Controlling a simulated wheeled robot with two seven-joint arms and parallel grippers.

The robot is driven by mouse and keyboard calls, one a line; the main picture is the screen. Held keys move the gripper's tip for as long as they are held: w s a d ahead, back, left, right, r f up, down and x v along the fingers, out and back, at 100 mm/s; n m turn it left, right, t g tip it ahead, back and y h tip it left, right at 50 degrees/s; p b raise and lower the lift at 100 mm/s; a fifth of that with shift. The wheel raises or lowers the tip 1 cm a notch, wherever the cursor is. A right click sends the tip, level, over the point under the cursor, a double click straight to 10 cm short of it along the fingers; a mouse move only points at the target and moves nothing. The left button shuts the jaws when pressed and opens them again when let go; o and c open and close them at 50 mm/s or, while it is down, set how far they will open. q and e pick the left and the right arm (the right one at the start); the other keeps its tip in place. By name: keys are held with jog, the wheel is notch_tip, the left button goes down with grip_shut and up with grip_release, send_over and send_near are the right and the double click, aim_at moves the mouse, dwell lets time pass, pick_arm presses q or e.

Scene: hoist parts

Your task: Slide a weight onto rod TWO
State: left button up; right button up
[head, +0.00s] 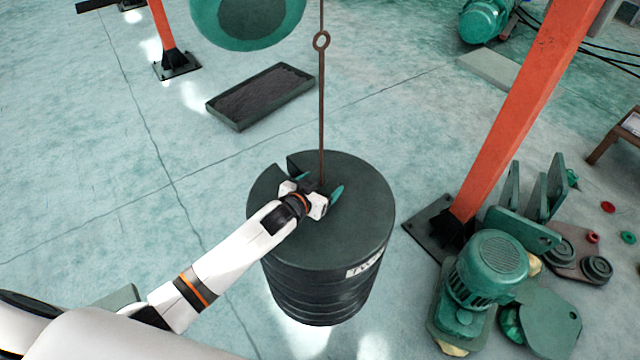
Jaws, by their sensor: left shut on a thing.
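A rusty rod (321,110) with an eye in its upper part hangs down into a stack of dark green round weights. The top weight (362,205) is a slotted disc lying flat, its slot opening toward the upper left; the rod stands at its middle. Ribbed edges of more weights (318,300) show below. A white label (365,268) on the side reads roughly "TWO", partly cut by the curve. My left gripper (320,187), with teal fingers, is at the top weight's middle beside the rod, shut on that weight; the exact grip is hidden. My right gripper is not in view.
An orange post (520,115) stands on a dark base plate to the right. A dark shallow tray (262,95) lies on the floor behind. A green round body (248,20) hangs at the top.

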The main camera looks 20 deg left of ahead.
pick_arm(q)
jog(key=shift+w+f+b, duration=0.15)
jog(key=shift+f+b, duration=0.15)
jog(key=shift+b, duration=0.15)
jog(key=shift+f, duration=0.45)
dwell(0.8)
